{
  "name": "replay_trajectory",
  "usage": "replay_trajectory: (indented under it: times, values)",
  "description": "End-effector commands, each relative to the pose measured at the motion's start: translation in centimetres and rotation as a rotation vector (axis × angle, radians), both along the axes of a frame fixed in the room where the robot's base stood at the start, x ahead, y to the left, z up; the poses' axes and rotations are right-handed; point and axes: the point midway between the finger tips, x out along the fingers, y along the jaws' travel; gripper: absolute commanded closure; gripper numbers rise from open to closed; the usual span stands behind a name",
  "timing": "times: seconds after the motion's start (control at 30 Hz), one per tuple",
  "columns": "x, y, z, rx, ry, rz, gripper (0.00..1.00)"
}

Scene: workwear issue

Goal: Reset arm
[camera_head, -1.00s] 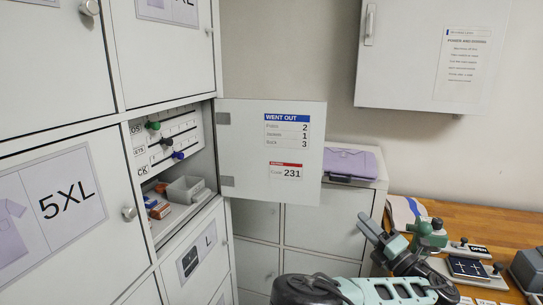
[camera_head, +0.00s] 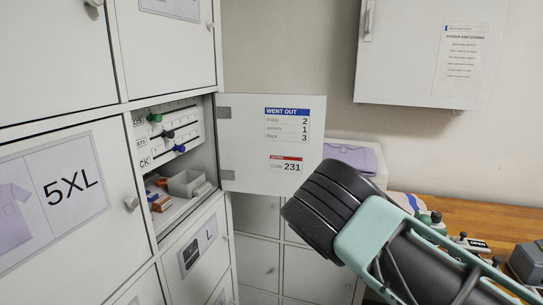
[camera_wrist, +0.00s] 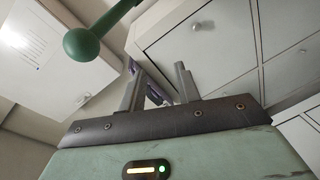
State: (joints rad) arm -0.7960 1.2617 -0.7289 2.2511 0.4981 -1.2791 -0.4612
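My gripper (camera_wrist: 157,68) shows in the wrist view with its two grey fingers apart and nothing between them. A green ball on a rod (camera_wrist: 82,43) shows at the upper left of that view, beside the fingers and not held. In the head view my raised arm fills the lower right, and I cannot make out the gripper there. The arm hides part of the low lockers and of the wooden counter.
An open locker door (camera_head: 245,150) stands out beside a compartment with coloured knobs and a grey bin (camera_head: 187,184). A purple case (camera_head: 352,157) lies on low lockers. A wooden counter (camera_head: 458,215) holds small items at right. A white cabinet (camera_head: 410,60) hangs above.

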Motion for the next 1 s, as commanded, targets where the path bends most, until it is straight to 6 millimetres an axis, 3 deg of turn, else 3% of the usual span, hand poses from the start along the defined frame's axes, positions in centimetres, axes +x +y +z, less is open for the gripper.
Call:
replay_trajectory:
  times: [0.13,0.2,0.37,0.5,0.7,0.83,1.0]
  values:
    - [-2.5,2.0,-3.7,0.304,0.218,-0.147,0.67]
    - [-4.1,4.0,-4.8,0.43,0.327,-0.193,0.67]
    - [-8.5,9.8,-5.5,0.672,0.584,-0.245,0.67]
    - [-13.2,15.1,-3.7,0.809,0.807,-0.243,0.67]
    - [-21.4,20.4,1.1,0.859,1.097,-0.197,0.67]
    - [-27.2,21.5,4.4,0.799,1.244,-0.171,0.67]
    - [-33.3,20.5,7.2,0.67,1.35,-0.175,0.67]
